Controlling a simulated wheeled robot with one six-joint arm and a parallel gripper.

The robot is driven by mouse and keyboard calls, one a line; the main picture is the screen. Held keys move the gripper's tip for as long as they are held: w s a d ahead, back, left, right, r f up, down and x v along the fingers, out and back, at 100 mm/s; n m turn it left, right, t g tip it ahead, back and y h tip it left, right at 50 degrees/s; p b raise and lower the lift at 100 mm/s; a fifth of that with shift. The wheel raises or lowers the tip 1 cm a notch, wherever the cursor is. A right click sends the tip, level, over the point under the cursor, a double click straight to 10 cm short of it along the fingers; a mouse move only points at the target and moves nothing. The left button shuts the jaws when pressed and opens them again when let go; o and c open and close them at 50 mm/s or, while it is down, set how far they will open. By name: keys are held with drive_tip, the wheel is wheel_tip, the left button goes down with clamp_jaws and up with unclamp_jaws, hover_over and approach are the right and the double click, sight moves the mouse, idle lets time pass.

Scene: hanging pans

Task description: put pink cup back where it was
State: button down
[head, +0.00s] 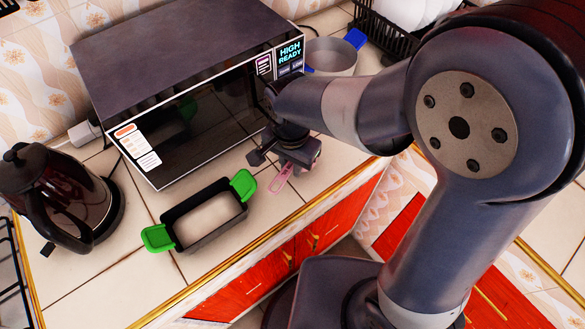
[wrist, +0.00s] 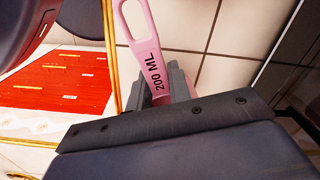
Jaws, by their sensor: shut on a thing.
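My gripper (head: 288,162) hangs above the tiled counter in front of the microwave's right part in the head view. It is shut on the handle of the pink cup (head: 280,181), whose handle end sticks out below the jaws toward the counter's front edge.
A microwave (head: 180,60) stands behind. A black dish (head: 205,232) with green grips lies left of my gripper, and a dark kettle (head: 55,195) is at far left. A pot (head: 330,58) with blue handles and a black rack (head: 385,30) stand at back right.

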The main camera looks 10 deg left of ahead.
sight(291, 164)
drive_tip(key=shift+f, duration=1.65)
drive_tip(key=shift+f, duration=0.15)
drive_tip(key=c, duration=1.3)
unclamp_jaws()
wheel_tip(291, 164, up, 12)
drive_tip(key=shift+r, duration=0.15)
